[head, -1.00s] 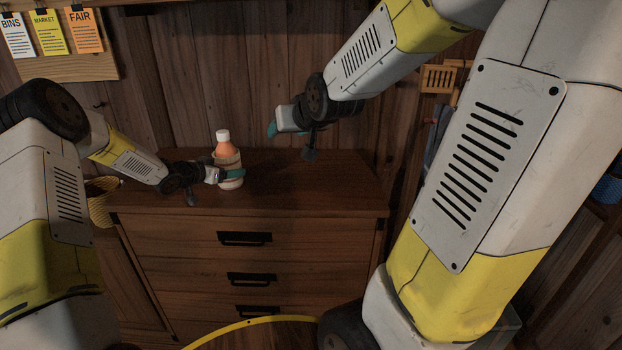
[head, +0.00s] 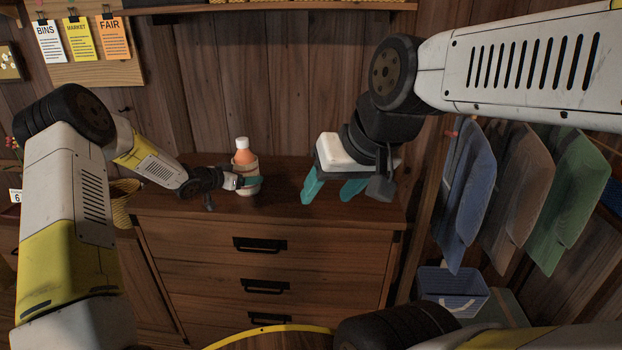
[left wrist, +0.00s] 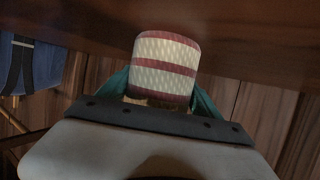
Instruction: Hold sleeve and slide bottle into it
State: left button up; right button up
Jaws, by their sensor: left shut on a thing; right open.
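An orange bottle (head: 242,154) with a white cap stands upright on the dresser top, its upper part rising out of a pale sleeve (head: 247,172). How far down it reaches inside is hidden. My left gripper (head: 251,181) is shut around the sleeve from the left. In the left wrist view the sleeve (left wrist: 166,62) is cream with reddish bands, between the teal fingers (left wrist: 162,96); the bottle cannot be made out there. My right gripper (head: 331,191) is open and empty, with its teal fingers pointing down over the right side of the dresser top, apart from the bottle.
The wooden dresser (head: 262,267) has dark-handled drawers, and its top is clear between the bottle and my right gripper. Blue, brown and green items (head: 510,190) hang at the right above a blue basket (head: 452,290). A yellow mesh item (head: 122,204) is at the left.

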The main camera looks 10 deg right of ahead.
pick_arm(q)
jog(key=o, duration=1.5)
jog(key=s+a+r+n+y, duration=0.3)
jog(key=s+a+r+y, duration=0.2)
jog(key=s+a+r, duration=0.5)
jog(key=s+a+r+n+y, duration=0.35)
jog(key=s+a+r, duration=0.45)
jog(key=s+r, duration=0.35)
jog(key=s+d+g, duration=0.1)
jog(key=s, duration=0.7)
jog(key=s+d+n+g+h, duration=0.1)
jog(key=s, duration=0.8)
jog(key=s+d+n+g, duration=0.1)
jog(key=s+d, duration=0.1)
jog(key=s, duration=0.6)
jog(key=shift+s, duration=0.4)
